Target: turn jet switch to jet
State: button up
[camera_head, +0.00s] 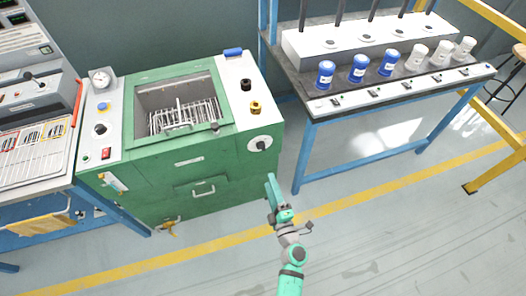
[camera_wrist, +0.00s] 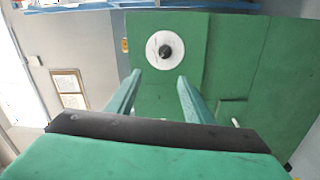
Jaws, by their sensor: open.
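A black knob on a round white dial plate sits on the right side of the green machine's front. I take it to be the jet switch (camera_head: 261,143); its labels are too small to read. In the wrist view the knob (camera_wrist: 166,51) and its white plate lie just beyond the fingertips, roughly centred between them. My gripper (camera_head: 270,178) is in front of the machine, below and slightly right of the knob. In the wrist view the gripper (camera_wrist: 160,77) has its two green fingers apart with nothing between them. The fingers and knob look apart, not touching.
The green machine (camera_head: 150,180) has an open basin with a wire rack (camera_head: 183,116). A drawer handle (camera_head: 203,190) is on its front. A blue-framed bench (camera_head: 370,120) with blue and white bottles stands to the right. The floor before the machine is clear.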

jog(key=n, duration=0.2)
send_near(261, 147)
jog(key=x, duration=0.8)
jog(key=shift+w+f+y, duration=0.3)
jog(key=shift+f, duration=0.2)
jog(key=shift+d, duration=0.15)
jog(key=c, duration=1)
